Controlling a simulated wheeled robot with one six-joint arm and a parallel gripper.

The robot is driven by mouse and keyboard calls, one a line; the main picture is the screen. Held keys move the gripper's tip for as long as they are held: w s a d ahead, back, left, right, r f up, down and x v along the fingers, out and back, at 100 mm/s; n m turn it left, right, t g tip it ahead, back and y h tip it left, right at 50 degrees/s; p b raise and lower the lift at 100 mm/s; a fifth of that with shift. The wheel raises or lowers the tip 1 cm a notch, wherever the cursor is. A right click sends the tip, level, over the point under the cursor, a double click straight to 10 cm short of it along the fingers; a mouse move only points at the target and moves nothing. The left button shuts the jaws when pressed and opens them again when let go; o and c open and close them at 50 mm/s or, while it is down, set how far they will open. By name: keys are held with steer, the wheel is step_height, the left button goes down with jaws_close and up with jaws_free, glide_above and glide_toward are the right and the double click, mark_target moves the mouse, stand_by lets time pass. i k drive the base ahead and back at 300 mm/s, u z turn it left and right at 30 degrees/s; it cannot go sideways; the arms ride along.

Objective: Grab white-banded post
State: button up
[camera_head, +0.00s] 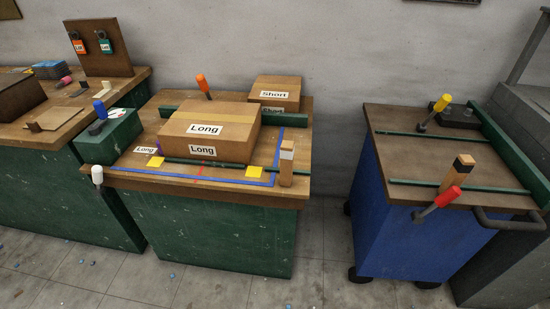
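The white-banded post (286,170) is a short wooden block with a white band near its top. It stands upright at the front right corner of the middle table (230,187), just outside the blue tape line. My gripper is not in view.
A large box marked Long (240,125) lies left of the white-banded post, and smaller boxes marked Short (274,83) are behind. The blue cart (400,240) stands to the right, with clear floor (320,235) between. A red-handled tool (447,196) overhangs the cart's front.

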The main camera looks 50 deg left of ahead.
mark_target(287, 147)
steer(key=u, duration=0.8)
steer(key=i, duration=0.95)
steer(key=u, duration=0.75)
